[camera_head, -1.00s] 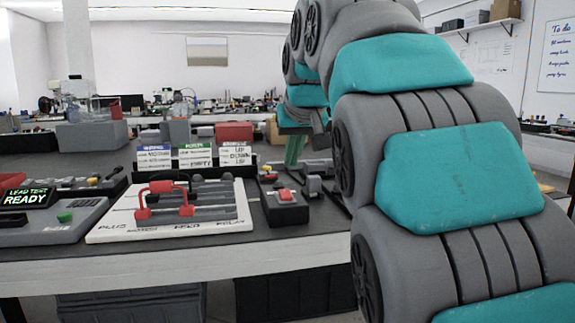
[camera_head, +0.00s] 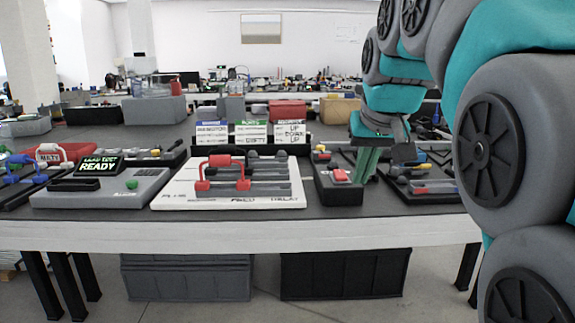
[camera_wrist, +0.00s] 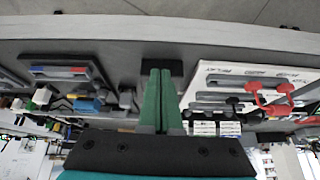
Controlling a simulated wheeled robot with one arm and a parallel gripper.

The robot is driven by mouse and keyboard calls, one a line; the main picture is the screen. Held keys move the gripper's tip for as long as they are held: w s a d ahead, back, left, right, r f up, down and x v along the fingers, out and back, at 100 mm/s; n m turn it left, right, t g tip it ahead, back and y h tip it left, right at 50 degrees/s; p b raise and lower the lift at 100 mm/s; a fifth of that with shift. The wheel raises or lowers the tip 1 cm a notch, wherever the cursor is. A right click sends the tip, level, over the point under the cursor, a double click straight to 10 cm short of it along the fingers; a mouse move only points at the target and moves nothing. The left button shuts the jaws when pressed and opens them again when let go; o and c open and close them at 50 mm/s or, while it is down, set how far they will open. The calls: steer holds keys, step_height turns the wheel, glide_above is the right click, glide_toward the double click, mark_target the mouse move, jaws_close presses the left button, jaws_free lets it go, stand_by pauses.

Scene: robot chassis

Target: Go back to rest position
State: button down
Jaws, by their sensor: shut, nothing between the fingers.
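My gripper (camera_head: 367,165) points down above the right part of the bench, just right of the black box with the red button (camera_head: 338,177). Its green fingers are together with nothing between them. In the wrist view the shut fingers (camera_wrist: 158,98) show in the middle, with a dark block (camera_wrist: 162,68) behind their tips. My arm reaches in from the right side of the head view. Whether the fingertips touch anything cannot be told.
The bench (camera_head: 240,232) holds a white board (camera_head: 228,202) with a red handle, a grey tester reading "READY" (camera_head: 100,188), label cards (camera_head: 247,134) and a tool tray (camera_head: 425,185). Dark crates (camera_head: 345,272) stand underneath. Floor shows in front.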

steer(key=s+f+g+p, duration=0.2)
steer(key=s+f+g, duration=0.5)
steer(key=s+f, duration=2.3)
steer(key=shift+a+f+g, duration=0.3)
steer(key=shift+g, duration=0.1)
steer(key=shift+s, duration=0.1)
